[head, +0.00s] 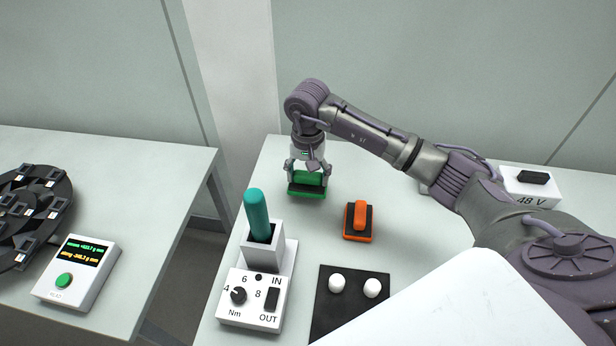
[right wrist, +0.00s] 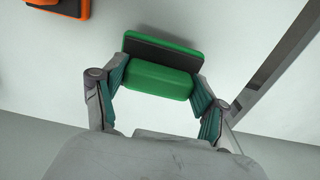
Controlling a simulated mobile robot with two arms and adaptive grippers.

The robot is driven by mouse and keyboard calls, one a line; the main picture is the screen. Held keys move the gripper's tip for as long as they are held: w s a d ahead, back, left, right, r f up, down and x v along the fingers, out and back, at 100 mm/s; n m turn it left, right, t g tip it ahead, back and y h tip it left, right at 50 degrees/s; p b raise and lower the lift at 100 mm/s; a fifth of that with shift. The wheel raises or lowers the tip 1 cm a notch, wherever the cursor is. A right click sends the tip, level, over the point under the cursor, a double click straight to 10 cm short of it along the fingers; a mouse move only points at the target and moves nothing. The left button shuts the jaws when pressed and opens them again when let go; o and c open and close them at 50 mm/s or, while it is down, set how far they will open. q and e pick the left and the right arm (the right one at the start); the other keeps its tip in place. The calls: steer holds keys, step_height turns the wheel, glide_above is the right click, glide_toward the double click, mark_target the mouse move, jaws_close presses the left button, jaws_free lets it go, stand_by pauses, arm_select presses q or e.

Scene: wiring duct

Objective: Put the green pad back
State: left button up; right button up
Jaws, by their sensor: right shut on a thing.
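The green pad (head: 307,190) has a green block handle on a dark, green-edged base. It is at the back left of the right-hand table (head: 405,255). My right gripper (head: 308,176) points down over it and is shut on its handle. In the right wrist view the fingers (right wrist: 160,90) press on both ends of the green handle, and the pad's base (right wrist: 165,50) shows beyond it. I cannot tell whether the base touches the table. My left gripper is not in view.
An orange pad (head: 358,221) stands to the right and nearer. A white holder box with a teal-handled tool (head: 257,212), a dark mat (head: 338,305) with two white knobs, and a 48 V box (head: 530,188) are on this table. A gap separates the left table (head: 150,200).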

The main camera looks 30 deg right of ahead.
step_height(320, 180, down, 2)
steer(key=shift+f, duration=0.2)
steer(key=o, duration=1.1)
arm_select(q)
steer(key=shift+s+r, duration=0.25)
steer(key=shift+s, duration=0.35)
arm_select(e)
steer(key=shift+o, duration=0.2)
